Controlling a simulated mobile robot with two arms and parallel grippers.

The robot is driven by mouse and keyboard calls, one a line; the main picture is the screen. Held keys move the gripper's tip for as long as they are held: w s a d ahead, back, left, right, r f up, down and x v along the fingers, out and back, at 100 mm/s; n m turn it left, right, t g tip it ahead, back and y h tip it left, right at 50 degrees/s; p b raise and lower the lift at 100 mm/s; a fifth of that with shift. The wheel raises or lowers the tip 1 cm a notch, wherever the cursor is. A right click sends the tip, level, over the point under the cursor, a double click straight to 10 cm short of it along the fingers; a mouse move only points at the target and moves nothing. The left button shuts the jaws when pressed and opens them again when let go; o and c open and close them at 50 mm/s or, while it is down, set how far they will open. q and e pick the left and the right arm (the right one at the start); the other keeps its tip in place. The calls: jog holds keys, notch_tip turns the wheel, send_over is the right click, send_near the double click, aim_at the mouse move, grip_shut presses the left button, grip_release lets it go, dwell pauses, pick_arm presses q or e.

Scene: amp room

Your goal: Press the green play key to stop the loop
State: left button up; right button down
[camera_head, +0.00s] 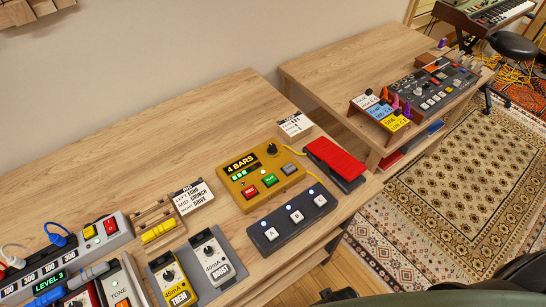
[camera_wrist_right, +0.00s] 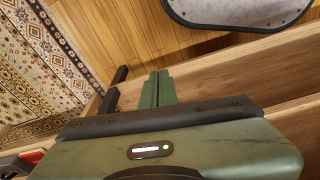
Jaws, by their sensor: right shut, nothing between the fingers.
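The yellow looper box (camera_head: 250,202) sits on the near table in the head view, with a lit "4 BARS" display (camera_head: 242,163). Its green play key (camera_head: 270,180) lies between a red key (camera_head: 250,192) and a grey key (camera_head: 289,168), with a black knob (camera_head: 272,149) behind. Nothing covers the green key. My right gripper (camera_wrist_right: 157,88) shows in the right wrist view with its green fingers together and empty, apart from the looper, which is not in that view. My left gripper is not in view.
A dark three-button footswitch (camera_head: 292,217) lies in front of the looper, and a red pedal (camera_head: 336,160) stands right of it. Yellow and grey pedals (camera_head: 213,259) stand at the front left. A second table (camera_head: 330,72) stands beyond a gap.

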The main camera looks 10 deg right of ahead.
jog(key=w+a+r+t+p, duration=0.1)
jog(key=w+r+p, duration=0.3)
jog(key=r, duration=0.9)
jog(key=w+a+r+p, duration=0.1)
jog(key=w+r+p, duration=0.3)
jog(key=r, duration=0.9)
notch_tip(320, 180, up, 19)
jog(key=t+y+p, duration=0.2)
jog(key=y+p, duration=0.3)
jog(key=y, duration=0.3)
send_over(274, 180)
jog(key=shift+f, duration=0.15)
notch_tip(274, 180, down, 8)
jog(key=b, duration=0.7)
jog(key=shift+f, duration=0.15)
jog(key=shift+f+b, duration=0.25)
jog(key=shift+b, duration=0.15)
jog(key=shift+f, duration=0.1)
